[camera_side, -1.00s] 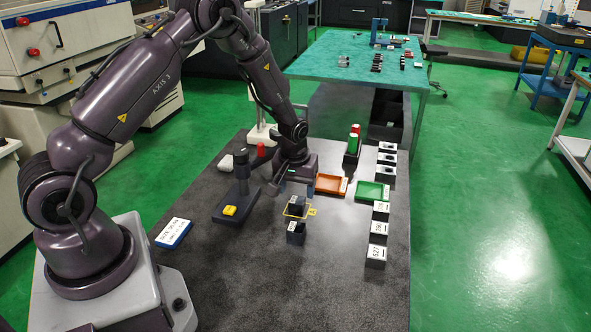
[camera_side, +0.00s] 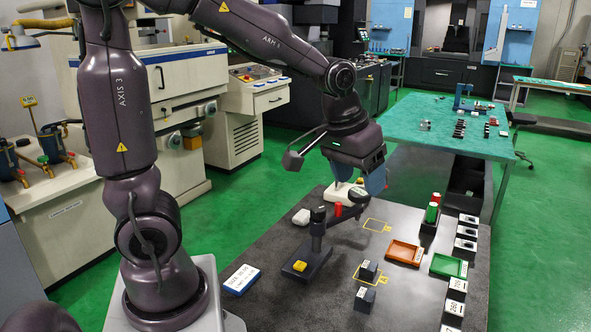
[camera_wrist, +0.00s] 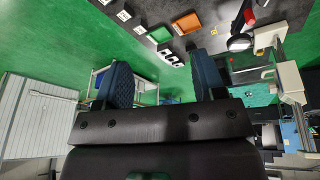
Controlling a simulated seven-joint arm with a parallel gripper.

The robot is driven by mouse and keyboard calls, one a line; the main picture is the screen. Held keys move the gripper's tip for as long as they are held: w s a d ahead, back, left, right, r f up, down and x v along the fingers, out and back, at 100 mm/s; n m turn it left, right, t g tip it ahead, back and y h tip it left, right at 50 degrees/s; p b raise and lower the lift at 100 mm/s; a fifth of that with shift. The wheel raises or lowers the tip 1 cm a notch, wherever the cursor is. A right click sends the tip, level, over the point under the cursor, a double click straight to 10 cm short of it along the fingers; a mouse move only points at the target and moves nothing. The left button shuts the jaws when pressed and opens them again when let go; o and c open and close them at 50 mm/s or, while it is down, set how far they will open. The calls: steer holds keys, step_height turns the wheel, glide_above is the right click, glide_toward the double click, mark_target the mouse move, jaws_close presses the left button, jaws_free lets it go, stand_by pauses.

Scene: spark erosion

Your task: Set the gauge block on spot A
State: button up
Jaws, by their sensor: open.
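Two yellow outlined spots show on the dark table in the side view. The rear spot (camera_side: 370,219) is empty; the front spot (camera_side: 357,279) has a small dark block (camera_side: 368,271) with a pale label standing in it. Another labelled dark block (camera_side: 365,298) stands just in front of that spot. The letters on the spots' tags are too small to read, and I cannot tell which block is the gauge block. My gripper (camera_side: 358,178) is raised above the table's back part, open and empty. In the wrist view its blue fingers (camera_wrist: 163,78) are apart with nothing between them.
A blue-edged sign (camera_side: 242,279) lies front left.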

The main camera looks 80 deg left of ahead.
steer(key=s+d+r+m+t, duration=0.1)
steer(key=s+d+r+m, duration=0.1)
steer(key=s, duration=0.4)
steer(key=s+d+r+m+t, duration=0.1)
steer(key=s+d+r+m, duration=0.1)
steer(key=s, duration=0.4)
steer(key=shift+s+d+r+h, duration=0.25)
steer(key=shift+s+r+h, duration=0.05)
steer(key=shift+s, duration=0.05)
